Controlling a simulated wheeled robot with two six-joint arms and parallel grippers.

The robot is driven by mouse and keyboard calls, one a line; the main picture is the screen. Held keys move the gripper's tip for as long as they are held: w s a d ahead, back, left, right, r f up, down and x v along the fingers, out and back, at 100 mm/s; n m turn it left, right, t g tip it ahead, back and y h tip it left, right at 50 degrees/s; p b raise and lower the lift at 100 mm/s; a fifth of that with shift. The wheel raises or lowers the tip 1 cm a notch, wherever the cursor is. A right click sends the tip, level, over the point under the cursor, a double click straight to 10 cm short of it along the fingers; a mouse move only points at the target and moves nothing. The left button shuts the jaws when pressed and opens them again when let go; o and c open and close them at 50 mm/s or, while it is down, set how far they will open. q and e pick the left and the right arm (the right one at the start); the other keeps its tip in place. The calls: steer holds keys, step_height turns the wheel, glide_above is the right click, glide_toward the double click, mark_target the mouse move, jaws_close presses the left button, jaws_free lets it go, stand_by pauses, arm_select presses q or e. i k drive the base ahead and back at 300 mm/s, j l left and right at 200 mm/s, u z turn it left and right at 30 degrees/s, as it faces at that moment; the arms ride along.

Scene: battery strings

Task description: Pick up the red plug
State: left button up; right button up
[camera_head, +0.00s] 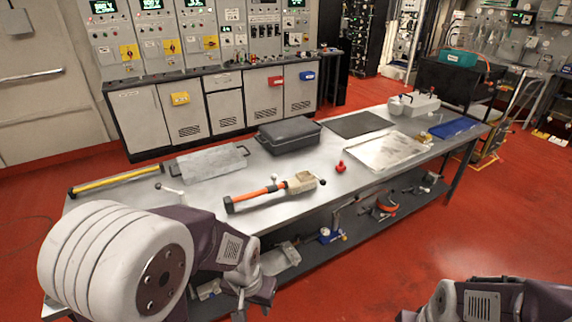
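The red plug (340,167) is small. It stands on the metal workbench (207,194), right of the orange-and-black tool with a beige end and left of the pale flat tray. Nothing covers it. My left arm comes in at the lower left, and my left gripper (243,298) is low at the front of the bench, well left of the plug and apart from it. Its fingers are small and partly hidden, so its opening is unclear. My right arm shows at the bottom right edge. Its gripper cannot be made out.
The orange-handled tool (258,196) lies left of the plug. A dark case (289,135), a black mat (360,124), a pale tray (388,151) and a blue tray (453,128) are on the bench. A lower shelf holds more tools. The bench is bare just in front of the plug.

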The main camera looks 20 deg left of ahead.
mark_target(341, 167)
steer(key=i+l+u, duration=0.7)
steer(key=u, duration=0.15)
steer(key=i+l+u, duration=0.55)
steer(key=l, duration=0.25)
steer(key=l+u, duration=0.3)
steer(key=i+l+u, duration=0.1)
steer(key=l+u, duration=0.2)
steer(key=l, duration=0.25)
